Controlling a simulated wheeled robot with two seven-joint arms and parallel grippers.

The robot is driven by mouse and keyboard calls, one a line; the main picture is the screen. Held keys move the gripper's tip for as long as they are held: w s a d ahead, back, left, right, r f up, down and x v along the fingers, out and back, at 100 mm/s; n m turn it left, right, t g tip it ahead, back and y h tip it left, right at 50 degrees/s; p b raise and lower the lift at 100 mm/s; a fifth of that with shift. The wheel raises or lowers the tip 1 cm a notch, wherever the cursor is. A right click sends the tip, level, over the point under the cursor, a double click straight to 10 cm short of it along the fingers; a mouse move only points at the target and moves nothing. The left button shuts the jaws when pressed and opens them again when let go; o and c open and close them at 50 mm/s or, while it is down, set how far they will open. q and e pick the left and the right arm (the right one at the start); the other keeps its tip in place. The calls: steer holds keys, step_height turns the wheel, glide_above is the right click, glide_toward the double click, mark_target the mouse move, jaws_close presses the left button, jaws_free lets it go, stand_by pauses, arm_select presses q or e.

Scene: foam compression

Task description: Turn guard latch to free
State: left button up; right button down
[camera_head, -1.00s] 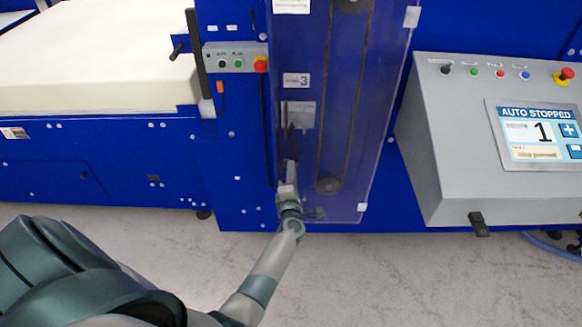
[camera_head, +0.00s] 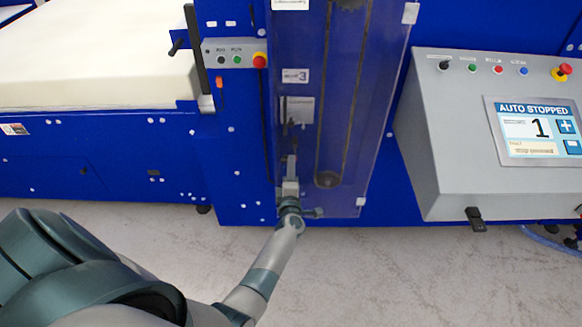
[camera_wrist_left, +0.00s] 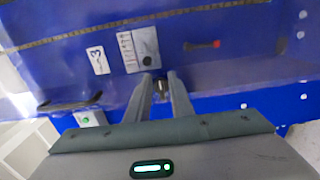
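The clear guard (camera_head: 350,120) covers a vertical belt on the blue machine. A pale plate (camera_head: 302,108) with a slim dark handle beside it lies low on the guard's left side. My left gripper (camera_head: 292,160) points up at the guard just below this plate. In the left wrist view the plate (camera_wrist_left: 140,48) with a dark round spot lies just beyond the fingertips. The two fingers (camera_wrist_left: 160,76) stand apart around a small metal piece (camera_wrist_left: 160,89), probably the guard latch. I cannot tell whether they grip it. My right gripper is out of view.
A grey console (camera_head: 440,140) with a screen reading AUTO STOPPED stands at the right. A small button panel (camera_head: 234,60) with a red button is up left of the guard. A cream foam block (camera_head: 100,70) lies at the left. The floor in front is clear.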

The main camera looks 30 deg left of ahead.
arm_select(q)
steer(key=shift+s, duration=0.1)
stand_by(0.3)
steer(key=p+v, duration=0.3)
steer(key=v, duration=1.4)
steer(key=shift+s, duration=0.1)
